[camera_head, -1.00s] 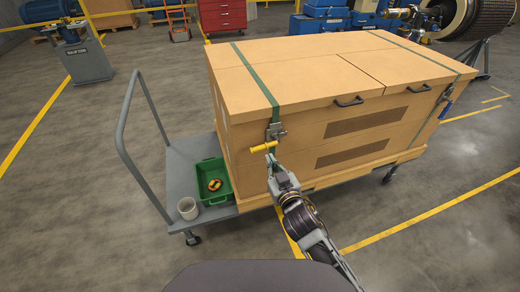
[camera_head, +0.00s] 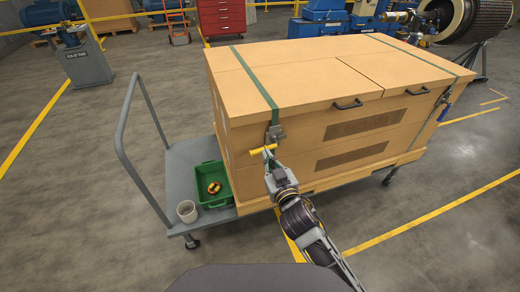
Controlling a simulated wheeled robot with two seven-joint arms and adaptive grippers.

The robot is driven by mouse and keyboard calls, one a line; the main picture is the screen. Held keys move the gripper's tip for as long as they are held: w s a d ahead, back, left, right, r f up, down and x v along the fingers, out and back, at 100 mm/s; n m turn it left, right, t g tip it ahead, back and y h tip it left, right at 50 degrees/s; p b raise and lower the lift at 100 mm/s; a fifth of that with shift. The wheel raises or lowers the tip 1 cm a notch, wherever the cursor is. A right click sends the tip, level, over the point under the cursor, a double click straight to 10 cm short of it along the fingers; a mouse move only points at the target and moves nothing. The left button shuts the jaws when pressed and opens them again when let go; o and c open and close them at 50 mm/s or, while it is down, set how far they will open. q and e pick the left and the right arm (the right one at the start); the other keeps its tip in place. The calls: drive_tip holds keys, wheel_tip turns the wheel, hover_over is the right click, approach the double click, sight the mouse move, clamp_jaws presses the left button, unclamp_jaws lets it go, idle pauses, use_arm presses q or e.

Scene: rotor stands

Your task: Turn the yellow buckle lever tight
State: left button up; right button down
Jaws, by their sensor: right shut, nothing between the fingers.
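The yellow buckle lever (camera_head: 262,149) sticks out to the left from the metal buckle (camera_head: 275,133) on the near green strap (camera_head: 257,80). The strap runs over the large tan crate (camera_head: 300,110) and down its front face. My right gripper (camera_head: 269,160) is just below the lever, at its right end, with its fingers pointing up. The fingers are shut with nothing between them. They are very close to the lever; whether they touch it I cannot tell. My left gripper is not in view.
The crate stands on a grey platform cart (camera_head: 165,205). The cart also holds a green bin (camera_head: 215,200) with a yellow-black item and a pale cup (camera_head: 187,211). A second strap with a blue lever (camera_head: 446,110) is at the right. Crate handles (camera_head: 348,105) stick out in front.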

drive_tip(key=w, duration=0.2)
drive_tip(key=p, duration=0.1)
hover_over(260, 149)
drive_tip(key=s, duration=0.4)
drive_tip(key=f, duration=0.2)
drive_tip(key=w+f, duration=0.1)
drive_tip(key=f, duration=0.1)
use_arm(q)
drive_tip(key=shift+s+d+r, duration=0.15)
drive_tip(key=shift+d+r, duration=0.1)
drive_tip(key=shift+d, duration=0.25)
use_arm(e)
drive_tip(key=shift+f, duration=0.15)
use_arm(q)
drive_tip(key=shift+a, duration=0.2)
